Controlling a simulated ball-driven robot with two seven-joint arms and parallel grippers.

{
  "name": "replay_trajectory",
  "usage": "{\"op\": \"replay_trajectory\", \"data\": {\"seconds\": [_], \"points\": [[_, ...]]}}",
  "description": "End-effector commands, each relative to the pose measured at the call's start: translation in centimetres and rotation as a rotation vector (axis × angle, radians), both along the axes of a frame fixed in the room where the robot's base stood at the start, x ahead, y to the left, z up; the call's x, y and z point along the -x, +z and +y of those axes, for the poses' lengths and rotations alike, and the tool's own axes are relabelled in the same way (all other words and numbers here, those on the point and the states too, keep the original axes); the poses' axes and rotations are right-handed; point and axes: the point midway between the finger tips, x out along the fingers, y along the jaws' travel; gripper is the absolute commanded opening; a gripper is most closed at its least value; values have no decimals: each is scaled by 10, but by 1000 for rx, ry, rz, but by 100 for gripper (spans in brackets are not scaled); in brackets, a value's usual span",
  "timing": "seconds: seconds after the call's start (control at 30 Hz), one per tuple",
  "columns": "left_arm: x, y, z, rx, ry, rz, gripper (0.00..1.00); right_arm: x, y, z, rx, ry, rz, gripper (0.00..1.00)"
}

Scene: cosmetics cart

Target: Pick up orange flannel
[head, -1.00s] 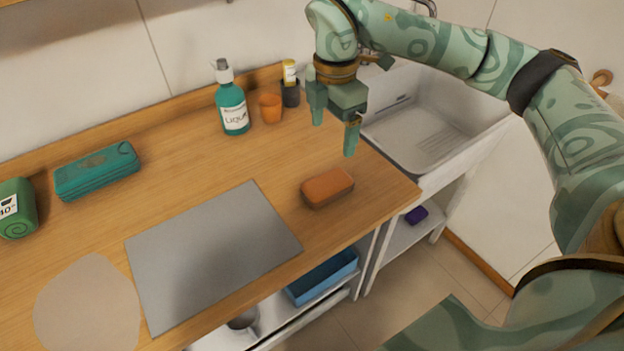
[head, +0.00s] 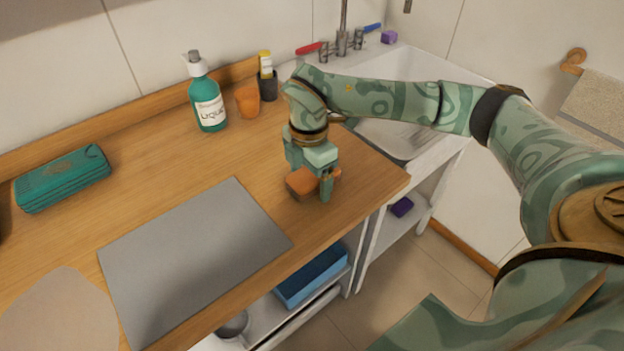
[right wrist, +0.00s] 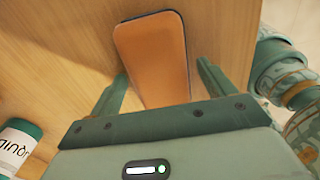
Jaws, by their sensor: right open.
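The orange flannel (head: 301,184) is a small folded block with rounded corners on the wooden counter, near its right front edge. My right gripper (head: 308,182) is down over it, open, with one finger on the near right side; the gripper hides part of the flannel. In the right wrist view the flannel (right wrist: 153,58) lies between the two spread fingers of the gripper (right wrist: 160,88), with a gap showing on each side. My left gripper is not in view.
A grey mat (head: 194,255) lies left of the flannel. A teal bottle (head: 208,105), an orange cup (head: 247,102) and a dark cup (head: 267,86) stand at the back. A teal case (head: 62,180) is at the left. The sink (head: 410,105) is at the right.

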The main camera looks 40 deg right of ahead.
Motion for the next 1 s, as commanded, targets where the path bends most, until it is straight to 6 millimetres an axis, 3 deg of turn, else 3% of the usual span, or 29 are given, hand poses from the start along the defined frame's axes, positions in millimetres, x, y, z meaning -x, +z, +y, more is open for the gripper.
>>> {"op": "replay_trajectory", "data": {"seconds": [0.13, 0.17, 0.3, 0.33, 0.73, 0.9, 1.0], "points": [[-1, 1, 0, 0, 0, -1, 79, 0, 1, 0, 0, 0, -2, 82], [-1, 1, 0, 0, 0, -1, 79, 0, 2, 0, 0, 0, -2, 76], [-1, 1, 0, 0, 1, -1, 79, 0, 2, 0, 0, 0, -1, 37], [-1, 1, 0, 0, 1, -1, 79, 0, 2, 0, 0, 0, -1, 33], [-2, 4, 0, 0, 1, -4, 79, 0, 9, 0, 0, -1, -3, 33], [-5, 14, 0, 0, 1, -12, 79, -1, 36, 0, 0, 0, -7, 33], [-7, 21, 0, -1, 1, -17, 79, 8, 56, 14, -1, 5, -7, 33]]}}
